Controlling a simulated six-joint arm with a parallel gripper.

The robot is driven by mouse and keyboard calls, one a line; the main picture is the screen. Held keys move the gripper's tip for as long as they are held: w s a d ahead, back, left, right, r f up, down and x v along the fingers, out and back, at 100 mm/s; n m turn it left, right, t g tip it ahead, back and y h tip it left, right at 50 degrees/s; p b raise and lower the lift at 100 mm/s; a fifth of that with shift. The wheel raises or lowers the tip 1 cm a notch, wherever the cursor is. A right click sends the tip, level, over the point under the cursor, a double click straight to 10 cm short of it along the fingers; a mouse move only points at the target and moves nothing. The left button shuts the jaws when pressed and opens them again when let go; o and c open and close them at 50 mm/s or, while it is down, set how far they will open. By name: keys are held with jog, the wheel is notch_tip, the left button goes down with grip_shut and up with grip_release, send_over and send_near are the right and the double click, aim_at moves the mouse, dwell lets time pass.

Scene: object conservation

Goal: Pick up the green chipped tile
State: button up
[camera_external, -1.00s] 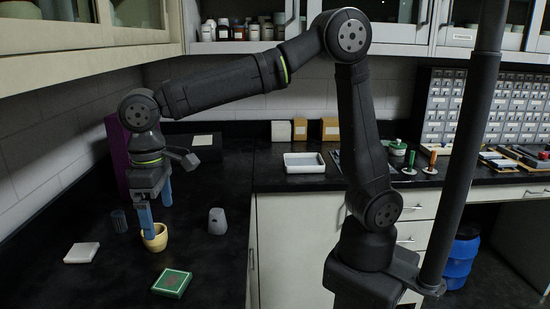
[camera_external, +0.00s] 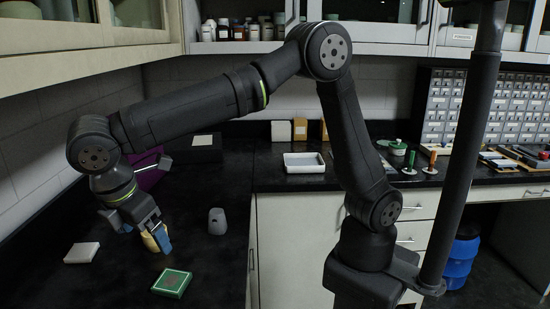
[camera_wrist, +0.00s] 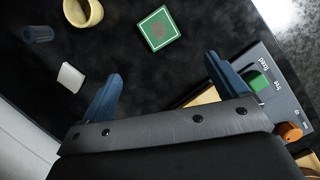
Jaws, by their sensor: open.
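The green tile (camera_external: 172,283) lies flat on the black bench near its front edge, with a pale border and a small brownish mark in its middle. In the wrist view the tile (camera_wrist: 158,28) is at the top centre, beyond my fingertips. My gripper (camera_external: 146,234) is open and empty, with blue fingers, tilted above the bench behind and left of the tile. In the wrist view my gripper (camera_wrist: 162,72) has its fingers wide apart with nothing between them. I cannot see a chip in the tile clearly.
A yellow cup (camera_wrist: 85,12) is partly behind my gripper in the external view. A white tile (camera_external: 82,252), a grey tapered piece (camera_external: 217,221) and a blue-grey cylinder (camera_wrist: 38,34) stand nearby. A dark panel (camera_wrist: 268,72) with green and orange pieces shows at right.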

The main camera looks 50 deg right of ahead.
jog(key=s+a+n, duration=0.1)
jog(key=a+n, duration=0.1)
jog(key=n, duration=0.1)
send_near(171, 282)
jog(key=shift+n+t+h, duration=0.3)
jog(key=shift+t+h, duration=0.1)
jog(key=x, duration=0.8)
jog(key=shift+s+a+f, duration=0.2)
jog(key=shift+s+a, duration=0.1)
jog(key=c, duration=1.2)
jog(key=shift+o, duration=0.2)
jog(key=shift+r, duration=0.1)
